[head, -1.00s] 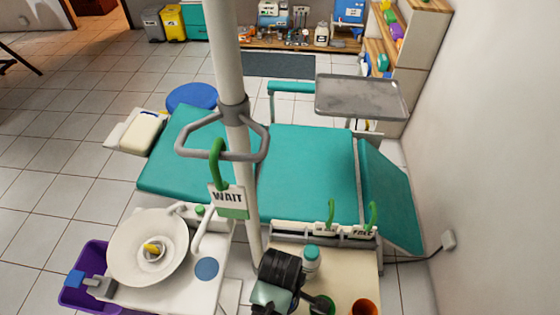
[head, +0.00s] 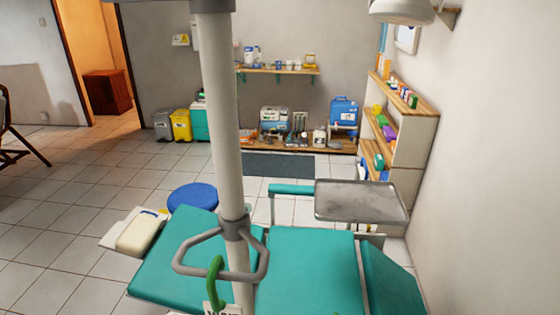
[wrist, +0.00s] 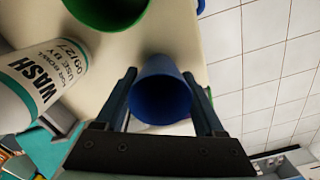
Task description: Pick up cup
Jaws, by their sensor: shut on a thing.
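A blue cup (wrist: 160,98) sits between the two fingers of my gripper (wrist: 159,75) in the wrist view, its dark round opening facing the camera. The gripper is shut on the cup, with one finger along each side. A green cup (wrist: 106,8) stands beyond it on the cream top (wrist: 125,55), cut off by the upper edge. Neither my gripper nor the blue cup shows in the head view.
A white bottle marked WASH (wrist: 40,80) is at the left of the wrist view. In the head view, a grey pole (head: 228,130) rises before the teal dental chair (head: 310,262). A metal tray (head: 360,200) stands beyond the chair.

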